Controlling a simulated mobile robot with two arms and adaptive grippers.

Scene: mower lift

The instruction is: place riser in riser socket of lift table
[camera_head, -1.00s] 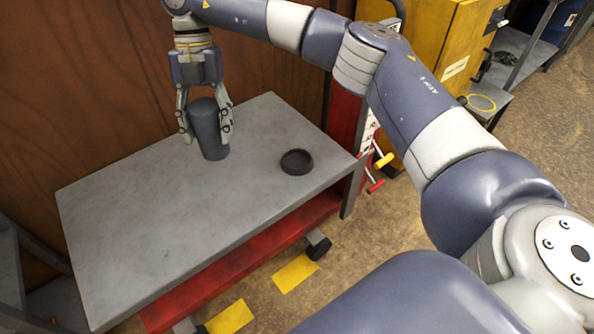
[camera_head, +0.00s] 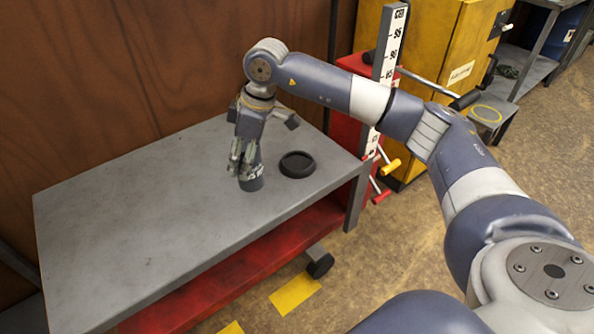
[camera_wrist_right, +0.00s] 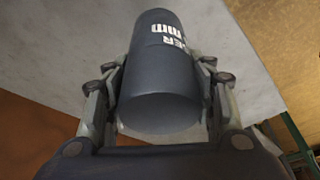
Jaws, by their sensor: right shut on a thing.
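The riser, a dark blue-grey cylinder (camera_head: 252,181), is in my right gripper (camera_head: 246,160), whose fingers are shut around it. The right wrist view shows the riser (camera_wrist_right: 158,75) between both fingers, with white lettering on its side. The riser socket, a dark round ring (camera_head: 297,164), is on the grey top of the lift table (camera_head: 130,225), near its right end. The riser is apart from the socket, just to its left. I cannot tell whether its lower end touches the tabletop. My left gripper is not in view.
A brown wooden wall (camera_head: 80,90) stands behind the table. A red unit with a white marked scale (camera_head: 390,60) and handles is at the table's right end, with a yellow cabinet (camera_head: 450,60) beyond. The table's left part is bare.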

